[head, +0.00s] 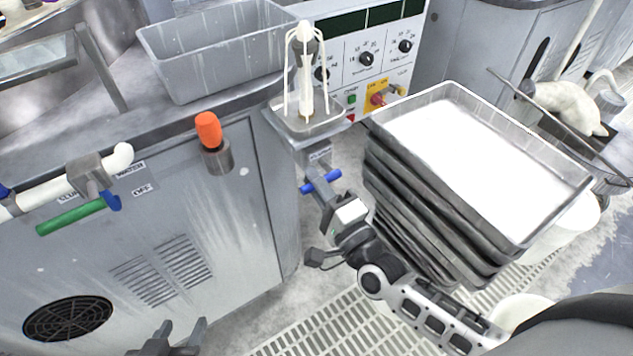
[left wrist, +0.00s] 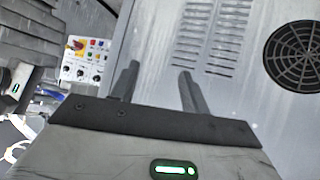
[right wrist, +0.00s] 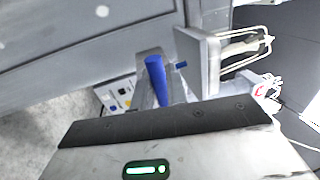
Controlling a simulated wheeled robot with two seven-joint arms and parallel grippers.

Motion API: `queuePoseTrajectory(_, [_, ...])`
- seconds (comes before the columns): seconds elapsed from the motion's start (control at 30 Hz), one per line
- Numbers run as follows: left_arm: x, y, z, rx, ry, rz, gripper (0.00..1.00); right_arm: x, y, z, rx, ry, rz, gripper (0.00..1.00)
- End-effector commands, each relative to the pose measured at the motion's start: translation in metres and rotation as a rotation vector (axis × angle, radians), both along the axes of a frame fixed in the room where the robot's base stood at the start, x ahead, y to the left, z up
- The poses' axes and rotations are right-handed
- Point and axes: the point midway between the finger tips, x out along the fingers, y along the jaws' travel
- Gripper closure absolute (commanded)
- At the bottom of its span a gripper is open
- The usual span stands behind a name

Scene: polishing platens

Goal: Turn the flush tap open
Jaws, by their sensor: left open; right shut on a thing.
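A blue tap handle (head: 327,180), which I take to be the flush tap, sits below a small label (head: 319,155) too small to read, at the corner of the grey cabinet. My right gripper (head: 320,188) is shut on this handle. In the right wrist view the blue handle (right wrist: 157,80) stands between the fingers, its ends showing past them. My left gripper (head: 180,335) is open and empty, low in front of the cabinet. In the left wrist view its two fingers (left wrist: 156,78) are apart, with the vented panel behind.
An orange knob (head: 208,130) sticks out of the cabinet. A stack of grey trays (head: 378,160) stands close to the right of my right gripper. A control panel (head: 365,60) is behind.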

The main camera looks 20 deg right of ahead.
Motion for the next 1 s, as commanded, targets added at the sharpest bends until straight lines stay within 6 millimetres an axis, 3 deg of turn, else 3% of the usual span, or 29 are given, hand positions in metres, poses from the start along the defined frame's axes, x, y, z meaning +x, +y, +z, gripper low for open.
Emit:
queuePoseTrajectory(0.03, [0.000, 0.000, 0.000, 0.000, 0.000, 0.000, 0.54, 0.001, -0.001, 0.002, 0.005, -0.004, -0.003, 0.82])
queuePoseTrajectory(0.1, [0.000, 0.000, 0.000, 0.000, 0.000, 0.000, 0.54, 0.001, -0.001, 0.001, 0.003, -0.003, -0.003, 0.67])
queuePoseTrajectory(0.47, [0.000, 0.000, -0.001, 0.000, 0.000, 0.000, 0.54, -0.004, -0.001, -0.001, 0.000, 0.000, -0.001, 0.67])
queuePoseTrajectory(0.67, [0.000, 0.000, -0.005, -0.005, 0.000, 0.001, 0.54, -0.036, -0.009, -0.010, -0.001, 0.004, 0.000, 0.67])
queuePoseTrajectory(1.0, [0.004, -0.002, -0.004, -0.023, -0.019, 0.003, 0.54, -0.113, -0.027, -0.025, 0.000, 0.003, 0.001, 0.67])
